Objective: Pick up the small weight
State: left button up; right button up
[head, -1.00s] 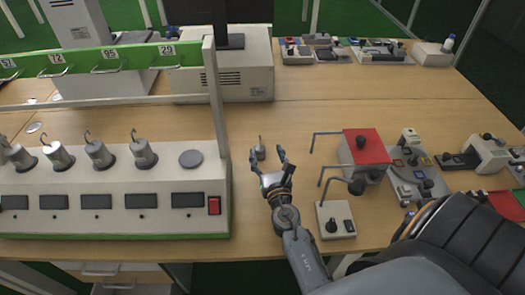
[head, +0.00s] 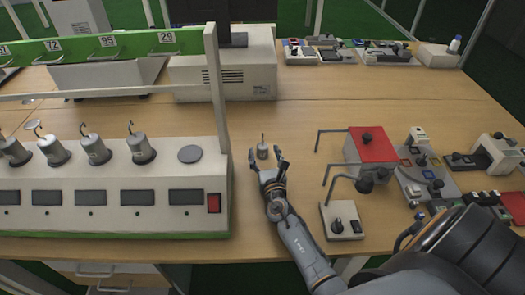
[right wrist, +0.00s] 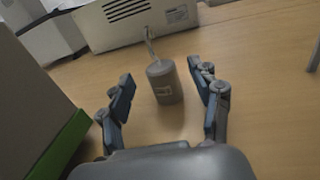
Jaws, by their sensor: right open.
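The small weight (head: 262,151) is a grey cylinder with a thin hook on top. It stands upright on the wooden table, right of the white tester. My right gripper (head: 268,160) is open just in front of it, its fingers pointing at it. In the right wrist view the weight (right wrist: 164,83) stands between and slightly beyond the two fingertips (right wrist: 162,88), apart from both. My left gripper is not in view.
The white tester (head: 110,212) with several larger hooked weights (head: 95,148) stands close on the left. A red-topped box (head: 367,146) with bent rods and a switch box (head: 341,220) stand right.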

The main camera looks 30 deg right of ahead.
jog(key=shift+w+d, duration=0.25)
jog(key=shift+w, duration=0.3)
jog(key=shift+s, duration=0.1)
grip_shut()
jog(key=shift+r, duration=0.1)
notch_tip(320, 180, up, 18)
jog(key=p, duration=1.7)
jog(key=shift+p, duration=0.35)
